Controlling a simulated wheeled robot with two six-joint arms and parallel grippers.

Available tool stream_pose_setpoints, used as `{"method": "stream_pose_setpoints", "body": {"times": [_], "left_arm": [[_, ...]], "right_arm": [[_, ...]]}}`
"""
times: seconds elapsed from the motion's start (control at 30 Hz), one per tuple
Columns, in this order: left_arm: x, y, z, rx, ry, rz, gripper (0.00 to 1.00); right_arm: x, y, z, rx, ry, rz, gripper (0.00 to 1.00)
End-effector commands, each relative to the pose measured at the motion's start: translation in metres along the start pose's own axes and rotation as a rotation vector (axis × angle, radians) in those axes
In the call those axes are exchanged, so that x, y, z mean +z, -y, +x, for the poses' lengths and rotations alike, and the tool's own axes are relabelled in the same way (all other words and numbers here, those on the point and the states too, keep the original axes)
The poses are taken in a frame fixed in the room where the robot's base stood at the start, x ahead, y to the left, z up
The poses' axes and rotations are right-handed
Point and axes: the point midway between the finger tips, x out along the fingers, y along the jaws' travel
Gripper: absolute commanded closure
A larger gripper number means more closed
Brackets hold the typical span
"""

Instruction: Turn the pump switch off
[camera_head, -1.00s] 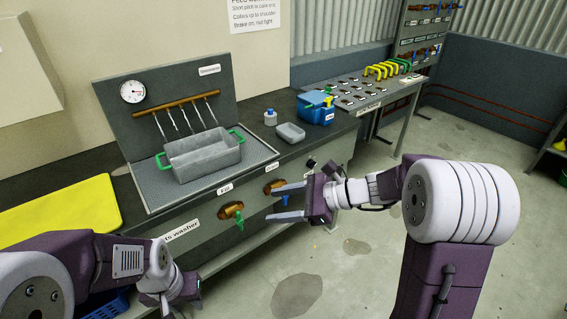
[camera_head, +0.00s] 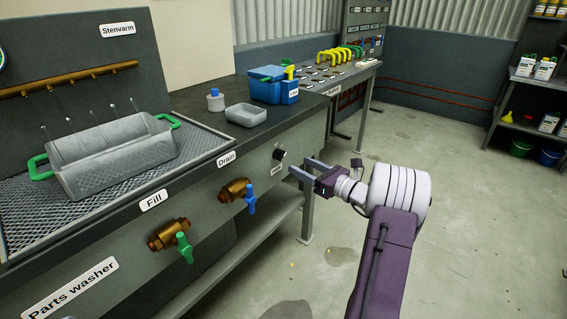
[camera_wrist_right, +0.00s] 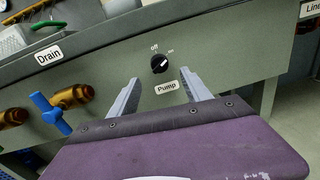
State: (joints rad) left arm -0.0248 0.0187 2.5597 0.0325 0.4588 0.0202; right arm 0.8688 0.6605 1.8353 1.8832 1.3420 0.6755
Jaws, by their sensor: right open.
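The pump switch is a small black rotary knob (camera_head: 279,154) on the front panel of the parts washer (camera_head: 120,245). In the right wrist view the knob (camera_wrist_right: 160,64) sits above a "Pump" label (camera_wrist_right: 167,86), with "off" marked above it and "on" to its upper right. Its pale pointer line slants to the upper right, toward "on". My right gripper (camera_head: 306,167) is open and empty in front of the panel. In the wrist view its two fingers (camera_wrist_right: 160,95) reach toward the panel, one on each side below the knob, apart from it. My left gripper is out of view.
Left of the knob are the blue-handled drain valve (camera_head: 238,192) and green-handled fill valve (camera_head: 172,238). A grey basket (camera_head: 115,155) with green handles, a small tray (camera_head: 246,115) and a blue box (camera_head: 274,86) stand on top. The floor to the right is clear.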

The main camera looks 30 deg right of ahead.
Motion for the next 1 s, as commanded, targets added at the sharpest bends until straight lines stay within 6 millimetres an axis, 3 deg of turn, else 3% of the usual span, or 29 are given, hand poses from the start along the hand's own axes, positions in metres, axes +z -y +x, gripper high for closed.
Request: {"method": "stream_pose_setpoints", "body": {"times": [0.2,0.33,0.5,0.7,0.73,0.93,1.0], "left_arm": [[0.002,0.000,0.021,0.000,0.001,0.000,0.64],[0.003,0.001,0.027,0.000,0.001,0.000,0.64],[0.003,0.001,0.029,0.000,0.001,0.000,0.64],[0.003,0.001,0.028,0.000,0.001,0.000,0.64],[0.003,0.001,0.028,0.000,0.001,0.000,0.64],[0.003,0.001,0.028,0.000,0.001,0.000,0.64],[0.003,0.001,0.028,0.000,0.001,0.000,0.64]], "right_arm": [[-0.004,-0.002,0.047,0.006,0.001,-0.004,0.44],[-0.003,-0.002,0.069,0.005,0.002,-0.002,0.44],[-0.001,-0.001,0.081,0.003,0.001,-0.001,0.44],[0.000,-0.001,0.081,0.002,0.001,0.000,0.44],[0.000,-0.001,0.081,0.002,0.001,0.000,0.46],[0.000,-0.001,0.081,0.002,0.001,0.000,1.00],[0.000,-0.001,0.081,0.003,0.001,-0.001,1.00]]}}
